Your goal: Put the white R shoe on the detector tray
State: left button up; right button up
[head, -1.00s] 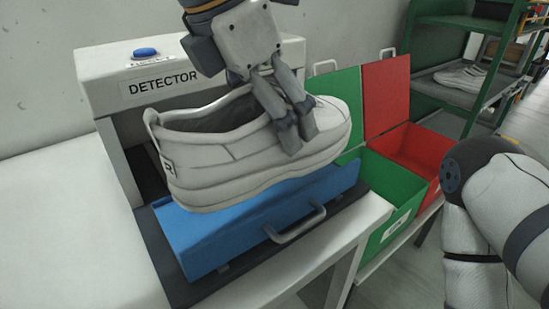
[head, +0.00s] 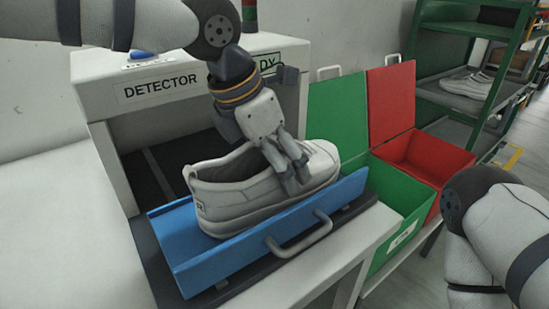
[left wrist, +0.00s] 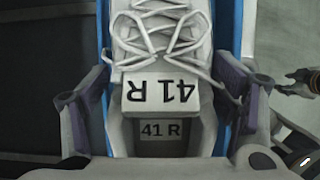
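The white R shoe (head: 235,195) sits in the blue detector tray (head: 200,260), its toe toward the right in the head view. Its tongue label reads 41 R in the left wrist view (left wrist: 160,92). My left gripper (head: 292,176) comes down over the front part of the shoe.
The detector housing (head: 108,97) stands behind the tray. A green bin (head: 402,192) and a red bin (head: 435,155) with raised lids are to the right. A green-framed rack (head: 425,75) holds other shoes at the back right. The white surface at left is clear.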

pick_arm(q)
jog(key=o, duration=0.3)
jog(key=shift+r, duration=0.1)
jog(key=v, duration=1.2)
jog(key=shift+p, duration=0.45)
jog(key=shift+r, duration=0.1)
